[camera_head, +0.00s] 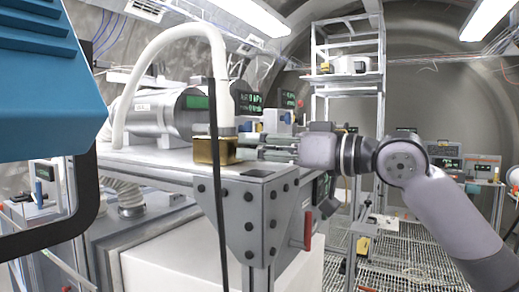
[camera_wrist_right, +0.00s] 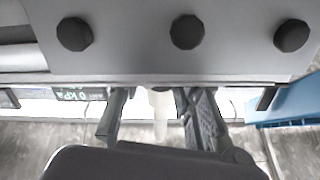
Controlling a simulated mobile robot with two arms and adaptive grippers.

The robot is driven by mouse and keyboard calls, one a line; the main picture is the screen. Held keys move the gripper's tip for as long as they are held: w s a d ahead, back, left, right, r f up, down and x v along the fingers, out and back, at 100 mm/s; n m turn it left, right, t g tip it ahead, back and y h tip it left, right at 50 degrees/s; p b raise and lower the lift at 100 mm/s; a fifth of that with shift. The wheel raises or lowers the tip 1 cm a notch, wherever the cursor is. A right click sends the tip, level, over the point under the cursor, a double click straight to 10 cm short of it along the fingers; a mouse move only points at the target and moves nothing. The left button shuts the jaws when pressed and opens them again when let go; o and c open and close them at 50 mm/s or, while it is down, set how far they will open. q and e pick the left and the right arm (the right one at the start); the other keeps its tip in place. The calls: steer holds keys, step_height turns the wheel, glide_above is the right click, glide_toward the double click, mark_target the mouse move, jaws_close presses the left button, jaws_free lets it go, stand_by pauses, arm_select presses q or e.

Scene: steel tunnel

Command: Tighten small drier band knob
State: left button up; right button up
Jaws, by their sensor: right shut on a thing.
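My right gripper (camera_head: 266,148) reaches in from the right over the table corner in the head view, its fingers pointing left. The fingertips are at the right side of a small brass-coloured block (camera_head: 213,151) below the lower end of a white hose (camera_head: 222,90). The gripper is shut on a small part that its fingers hide. I cannot make out the drier band knob itself. In the right wrist view, the two dark fingers (camera_wrist_right: 160,115) reach up to the edge of a grey plate (camera_wrist_right: 130,60). My left gripper is not in view.
A steel cylinder (camera_head: 160,112) and green-lit displays (camera_head: 250,102) stand on the table (camera_head: 165,163). A large blue housing (camera_head: 45,80) fills the upper left. A thin black pole (camera_head: 218,220) crosses before the table. A red handle (camera_head: 308,229) hangs below the corner. Grated floor lies to the right.

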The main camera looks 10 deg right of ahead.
steer(key=m, duration=0.3)
steer(key=shift+d, duration=0.1)
steer(key=o, duration=1.1)
steer(key=shift+o, duration=0.2)
steer(key=v, duration=1.2)
